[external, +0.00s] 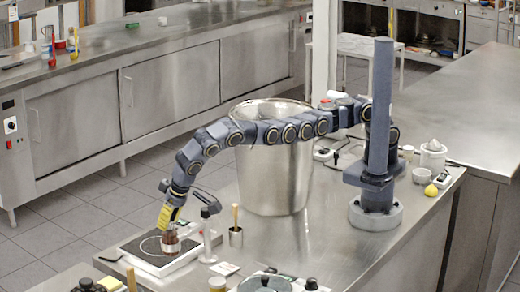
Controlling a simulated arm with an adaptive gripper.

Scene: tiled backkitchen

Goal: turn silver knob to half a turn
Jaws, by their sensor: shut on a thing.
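My gripper (170,215), with yellow fingers, points down at the front left of the steel counter. It is shut on the top of a small reddish-brown jar (171,241). The jar stands on a flat white device with a black top (148,262), which has a pale ring on it. I cannot pick out a silver knob for certain; the fingers and jar are too small to show fine detail.
A white upright stand (206,240) and a metal cup with a wooden-handled tool (236,237) are close on the right. A large steel pot (272,180) stands behind them under my arm. Small jars and lids crowd the front edge.

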